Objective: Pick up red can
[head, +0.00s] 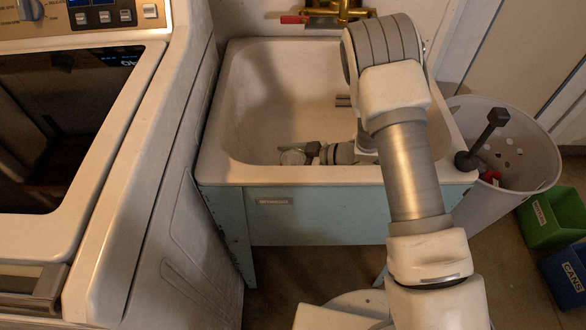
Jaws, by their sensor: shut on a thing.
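My gripper (297,153) is low inside the pale utility sink (250,88), near its front wall, pointing left. It is shut on a small pale, round thing (291,158), only partly visible. I cannot tell from this view whether that thing is the red can, as no red shows on it. A small red thing (491,176) shows at the left side of the pale bin, right of the sink; its shape is mostly hidden.
A pale bin (530,150) with holes stands right of the sink, with a dark-handled tool (490,135) at its rim. A brass faucet (340,10) is behind the sink. A white appliance (165,170) stands left. Green (552,217) and blue (568,275) boxes are at right.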

